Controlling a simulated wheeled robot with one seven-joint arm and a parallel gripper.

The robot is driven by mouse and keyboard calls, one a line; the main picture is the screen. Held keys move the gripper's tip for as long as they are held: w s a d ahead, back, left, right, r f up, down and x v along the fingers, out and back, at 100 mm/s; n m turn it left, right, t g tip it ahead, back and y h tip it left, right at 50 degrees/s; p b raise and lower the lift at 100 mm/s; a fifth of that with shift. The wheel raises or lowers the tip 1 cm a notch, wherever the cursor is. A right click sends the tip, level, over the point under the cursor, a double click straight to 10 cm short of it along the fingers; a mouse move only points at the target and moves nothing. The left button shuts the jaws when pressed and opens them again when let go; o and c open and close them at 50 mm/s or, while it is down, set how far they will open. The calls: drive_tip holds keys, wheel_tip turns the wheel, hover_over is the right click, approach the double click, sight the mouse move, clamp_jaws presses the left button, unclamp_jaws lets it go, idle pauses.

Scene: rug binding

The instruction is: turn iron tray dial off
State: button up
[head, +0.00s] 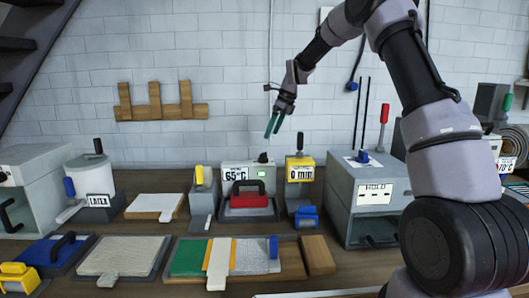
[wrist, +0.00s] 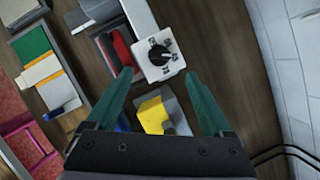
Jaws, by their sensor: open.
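The iron tray (head: 248,215) stands mid-bench, with a red-handled iron (head: 248,190) on it. Behind the iron, its white control box (head: 234,170) reads 65°C and carries a small black dial (head: 263,158) on top. In the wrist view the black dial (wrist: 158,54) sits on a white square plate with small marks around it; its exact setting is too small to read. My gripper (head: 273,125) is above the dial in the head view, fingers pointing down, apart from it. In the wrist view its two green fingers (wrist: 158,76) are spread and empty, with the dial showing beyond and between the tips.
A yellow timer box (head: 300,168) reading 0 min stands right of the tray, close to the dial. A grey HOLD box (head: 372,195) stands farther right. A yellow-topped stand (head: 202,190) is at left. The white brick wall (head: 235,110) rises behind.

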sight(263, 153)
drive_tip(key=x, duration=0.9)
drive_tip(key=shift+f, duration=0.35)
clamp_jaws()
